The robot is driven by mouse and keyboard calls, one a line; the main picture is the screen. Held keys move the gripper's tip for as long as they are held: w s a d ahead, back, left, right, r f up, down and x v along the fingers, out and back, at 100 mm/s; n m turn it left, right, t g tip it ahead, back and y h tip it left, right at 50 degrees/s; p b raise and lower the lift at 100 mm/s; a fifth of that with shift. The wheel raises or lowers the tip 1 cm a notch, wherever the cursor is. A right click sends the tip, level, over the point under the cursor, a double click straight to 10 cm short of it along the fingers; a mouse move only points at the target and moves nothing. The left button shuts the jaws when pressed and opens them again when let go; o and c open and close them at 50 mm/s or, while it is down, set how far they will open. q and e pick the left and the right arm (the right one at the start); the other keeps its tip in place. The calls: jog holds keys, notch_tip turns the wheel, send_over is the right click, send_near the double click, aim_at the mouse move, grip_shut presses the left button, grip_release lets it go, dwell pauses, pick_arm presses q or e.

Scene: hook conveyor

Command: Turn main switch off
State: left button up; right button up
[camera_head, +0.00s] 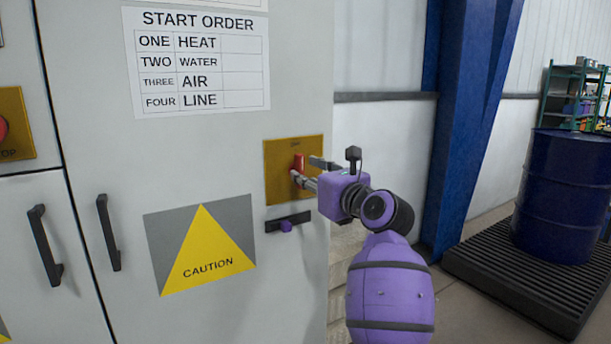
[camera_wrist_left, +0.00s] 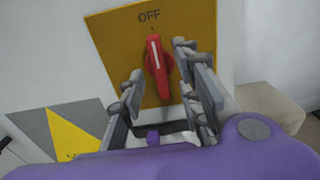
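The main switch is a red rotary handle (camera_head: 299,163) on a yellow plate (camera_head: 272,190) on the grey cabinet. In the left wrist view the red handle (camera_wrist_left: 155,66) stands nearly upright, tilted slightly. Its white line points up toward the word OFF (camera_wrist_left: 149,16) on the plate. My left gripper (camera_head: 312,173) is in front of the plate at the handle. In the left wrist view its fingers (camera_wrist_left: 165,88) are spread, with the handle ahead between them and a gap visible on each side; contact is not visible. My right gripper is not in view.
A dark latch with a purple knob (camera_head: 286,226) sits just below the plate. Black door handles (camera_head: 109,232) and a caution sign (camera_head: 203,255) are on the cabinet. A blue pillar (camera_head: 468,120) and blue drum (camera_head: 568,195) stand to the right.

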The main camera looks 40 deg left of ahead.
pick_arm(q)
jog(key=v, duration=1)
jog(key=shift+s+d, duration=0.15)
jog(key=shift+d, duration=0.15)
